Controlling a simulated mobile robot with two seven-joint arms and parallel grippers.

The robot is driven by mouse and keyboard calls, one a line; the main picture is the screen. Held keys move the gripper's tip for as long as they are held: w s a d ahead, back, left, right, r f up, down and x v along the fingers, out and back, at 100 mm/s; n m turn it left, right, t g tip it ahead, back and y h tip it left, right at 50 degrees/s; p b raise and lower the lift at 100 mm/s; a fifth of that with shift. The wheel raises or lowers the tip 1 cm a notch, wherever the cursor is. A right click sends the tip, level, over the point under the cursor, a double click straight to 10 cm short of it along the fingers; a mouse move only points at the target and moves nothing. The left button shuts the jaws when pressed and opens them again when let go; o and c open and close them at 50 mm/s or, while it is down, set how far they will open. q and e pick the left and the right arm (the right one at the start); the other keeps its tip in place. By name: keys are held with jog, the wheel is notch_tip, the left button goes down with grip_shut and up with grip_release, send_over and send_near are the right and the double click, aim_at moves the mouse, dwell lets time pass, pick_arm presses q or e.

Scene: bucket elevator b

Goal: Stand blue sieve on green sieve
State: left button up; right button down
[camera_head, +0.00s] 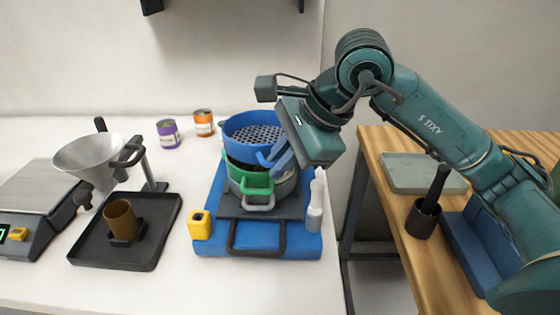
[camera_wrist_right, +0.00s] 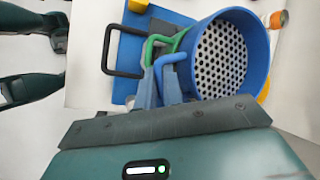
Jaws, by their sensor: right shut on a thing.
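The blue sieve (camera_head: 238,150), with a perforated mesh floor, is directly above the green sieve (camera_head: 243,181) in the head view. Whether it rests on the green sieve or hangs just above it, I cannot tell. The green sieve sits on a grey pan (camera_head: 259,207) on the stack. My right gripper (camera_head: 279,157) is shut on the blue sieve's handle at its right front. In the right wrist view the fingers (camera_wrist_right: 160,88) flank the blue handle, and the blue sieve (camera_wrist_right: 232,58) hides most of the green sieve (camera_wrist_right: 153,44). My left gripper is out of view.
The stack stands on a blue base (camera_head: 313,246) with a black front bar (camera_head: 258,246). A yellow block (camera_head: 200,225) and a white bottle (camera_head: 315,205) flank it. Two cans (camera_head: 168,133) stand behind left. A funnel stand over a black tray (camera_head: 112,255) is left; a wooden table (camera_head: 378,190) is right.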

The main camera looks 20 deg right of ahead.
jog(key=shift+f, duration=0.25)
jog(key=shift+f+b, duration=0.6)
jog(key=shift+b, duration=0.15)
jog(key=c, duration=1.5)
grip_release()
jog(key=shift+r+p, duration=0.45)
jog(key=shift+p, duration=0.1)
jog(key=shift+r+p, duration=0.45)
jog(key=shift+p, duration=0.05)
jog(key=v, duration=1.1)
jog(key=shift+s+d+r, duration=0.15)
jog(key=shift+d+r, duration=0.05)
jog(key=shift+d, duration=0.05)
